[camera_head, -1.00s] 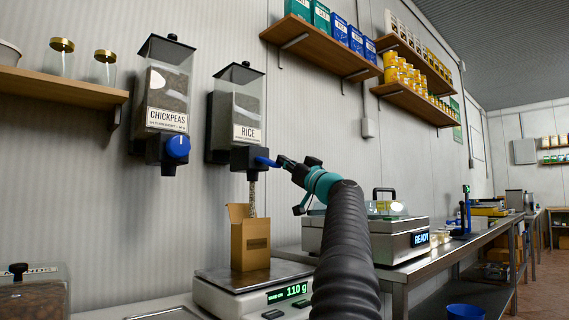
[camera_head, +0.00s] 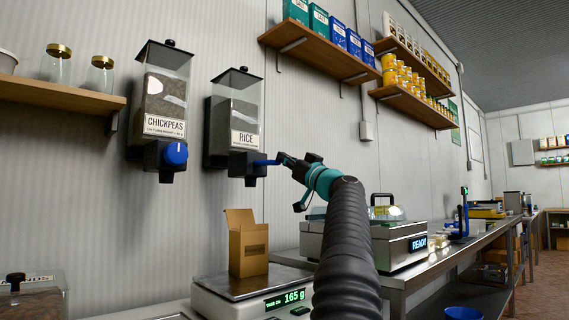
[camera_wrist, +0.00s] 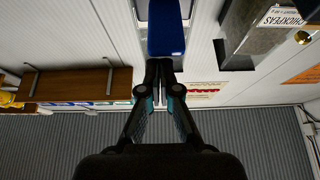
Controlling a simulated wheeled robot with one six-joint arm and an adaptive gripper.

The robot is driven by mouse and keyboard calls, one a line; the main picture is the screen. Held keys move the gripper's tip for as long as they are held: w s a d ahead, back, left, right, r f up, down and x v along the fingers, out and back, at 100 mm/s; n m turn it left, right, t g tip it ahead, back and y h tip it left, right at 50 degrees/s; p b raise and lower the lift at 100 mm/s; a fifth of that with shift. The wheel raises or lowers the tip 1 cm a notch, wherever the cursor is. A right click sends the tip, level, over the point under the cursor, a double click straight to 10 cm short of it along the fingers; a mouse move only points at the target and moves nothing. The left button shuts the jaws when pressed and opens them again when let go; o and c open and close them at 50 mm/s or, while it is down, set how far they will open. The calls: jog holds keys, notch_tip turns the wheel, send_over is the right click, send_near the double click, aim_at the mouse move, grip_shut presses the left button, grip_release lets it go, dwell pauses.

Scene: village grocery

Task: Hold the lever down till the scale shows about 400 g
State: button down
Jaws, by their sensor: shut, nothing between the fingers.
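The rice dispenser (camera_head: 236,112) hangs on the wall, with its blue lever (camera_head: 267,162) sticking out to the right of the outlet. No grain stream shows below the outlet now. An open brown cardboard box (camera_head: 248,248) stands upright on the scale (camera_head: 235,285) under the outlet. The scale's green display (camera_head: 285,300) reads 165 g. My gripper (camera_head: 282,158) is shut and empty, its tips at the lever's outer end. In the wrist view the shut fingertips (camera_wrist: 159,64) are just below the blue lever (camera_wrist: 166,28); I cannot tell if they touch.
The chickpeas dispenser (camera_head: 163,108) with a blue knob hangs to the left. A metal machine (camera_head: 385,240) showing READY stands on the counter at right. Shelves with jars and boxes (camera_head: 330,42) are above. A clear bin (camera_head: 35,295) is at lower left.

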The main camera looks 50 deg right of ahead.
jog(key=f+b+v, duration=0.1)
jog(key=b+v, duration=0.3)
jog(key=v, duration=0.5)
jog(key=shift+f+b, duration=0.15)
jog(key=shift+b, duration=0.15)
dwell(0.5)
